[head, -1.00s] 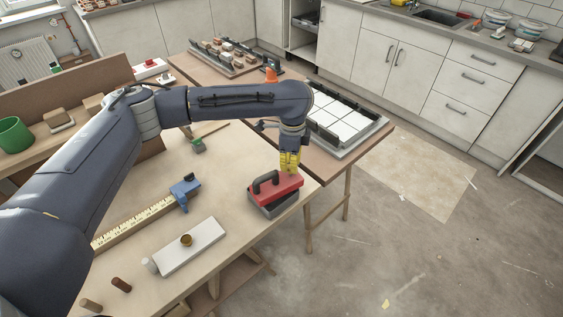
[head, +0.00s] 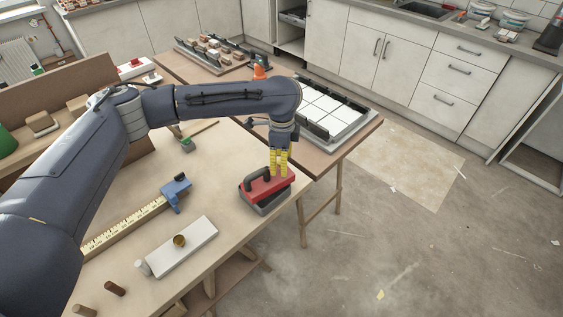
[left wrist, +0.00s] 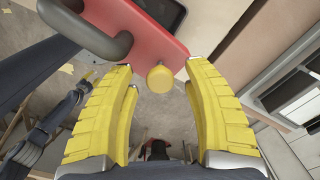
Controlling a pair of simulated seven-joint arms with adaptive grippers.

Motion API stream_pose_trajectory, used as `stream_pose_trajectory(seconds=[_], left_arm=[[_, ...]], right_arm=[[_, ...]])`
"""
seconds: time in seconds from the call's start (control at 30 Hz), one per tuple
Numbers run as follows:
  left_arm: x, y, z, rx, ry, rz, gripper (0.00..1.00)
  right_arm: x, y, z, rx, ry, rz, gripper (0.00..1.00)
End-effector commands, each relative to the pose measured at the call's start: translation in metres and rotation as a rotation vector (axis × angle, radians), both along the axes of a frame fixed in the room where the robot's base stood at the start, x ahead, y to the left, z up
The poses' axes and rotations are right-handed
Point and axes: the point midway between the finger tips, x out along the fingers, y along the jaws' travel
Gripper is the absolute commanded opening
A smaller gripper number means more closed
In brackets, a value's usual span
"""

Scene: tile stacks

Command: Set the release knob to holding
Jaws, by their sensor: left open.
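The red lifter (head: 284,188) with a dark handle and grey base sits at the near right corner of the workbench. Its round yellow knob (left wrist: 160,78) shows on the red body's edge in the left wrist view; I cannot read its setting. My left gripper (head: 279,174) has yellow fingers and points down at the lifter's far side. In the left wrist view its open fingers (left wrist: 163,85) stand on either side of the knob, with gaps visible.
The workbench (head: 225,215) holds a white tile (head: 195,245) with a brass-coloured piece on it, a blue-ended measuring tape (head: 130,225) and wooden pegs. A second table behind bears a tray of white tiles (head: 322,106). Open floor lies to the right.

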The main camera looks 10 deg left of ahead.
Motion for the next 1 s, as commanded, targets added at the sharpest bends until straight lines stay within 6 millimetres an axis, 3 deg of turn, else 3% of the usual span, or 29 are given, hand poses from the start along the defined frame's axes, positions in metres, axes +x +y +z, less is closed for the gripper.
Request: stream_pose_trajectory(seconds=[0.6, 1.0], left_arm=[[0.001, 0.000, 0.095, 0.001, -0.003, 0.000, 0.50], [0.000, 0.000, 0.116, 0.001, 0.001, 0.000, 0.50]], right_arm=[[-0.001, 0.002, 0.000, 0.002, 0.001, -0.001, 0.36], [-0.001, 0.002, 0.000, 0.002, 0.001, -0.001, 0.36]])
